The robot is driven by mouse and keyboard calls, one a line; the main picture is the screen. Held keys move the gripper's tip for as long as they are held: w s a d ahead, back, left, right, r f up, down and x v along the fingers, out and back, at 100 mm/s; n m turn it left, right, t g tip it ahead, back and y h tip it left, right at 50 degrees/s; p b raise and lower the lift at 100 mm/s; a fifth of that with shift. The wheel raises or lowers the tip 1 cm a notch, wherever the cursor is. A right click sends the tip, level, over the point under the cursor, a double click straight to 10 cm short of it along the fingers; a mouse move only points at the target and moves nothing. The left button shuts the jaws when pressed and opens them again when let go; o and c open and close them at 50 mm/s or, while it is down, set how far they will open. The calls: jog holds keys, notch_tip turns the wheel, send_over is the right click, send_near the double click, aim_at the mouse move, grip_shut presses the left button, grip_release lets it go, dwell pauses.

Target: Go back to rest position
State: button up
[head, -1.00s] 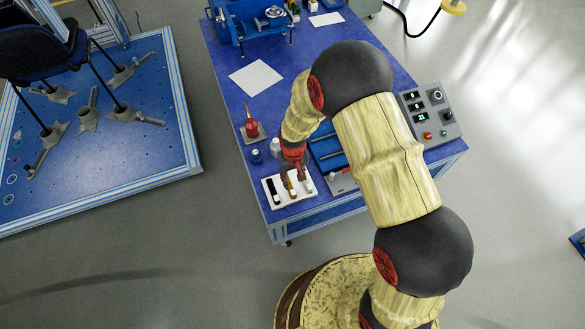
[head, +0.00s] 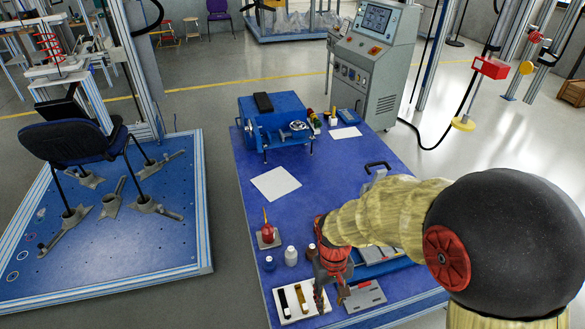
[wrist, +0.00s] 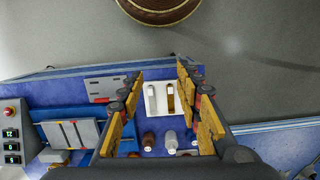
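My gripper (head: 333,291) hangs over the front part of the blue workbench (head: 225,200), close to the white tray (head: 279,315). In the wrist view my gripper (wrist: 160,122) has its yellow-padded fingers spread wide apart with nothing held between them. Through the gap I see the white tray (wrist: 150,112) with a white and a brown-and-white item in it, and small bottles nearer the bottom. My arm reaches in from the right of the head view and hides part of the bench.
A white sheet (head: 275,184) and blue vise-like device (head: 275,125) lie farther back. The chair test platform (head: 150,250) is left, across open floor.

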jog(key=s+d+r+m+t, duration=0.1)
jog(key=s+d+r+t, duration=0.1)
jog(key=r, duration=0.7)
jog(key=s+d+r+t+p, duration=0.1)
jog(key=s+d+r+t, duration=0.1)
jog(key=r, duration=0.8)
jog(key=s+d+r+m+t+p, duration=0.1)
jog(key=s+d+r+t, duration=0.2)
jog(key=r, duration=0.7)
jog(key=shift+s+d+m, duration=0.3)
jog(key=shift+s+d, duration=0.55)
jog(key=shift+s, duration=0.35)
jog(key=shift+d, duration=0.1)
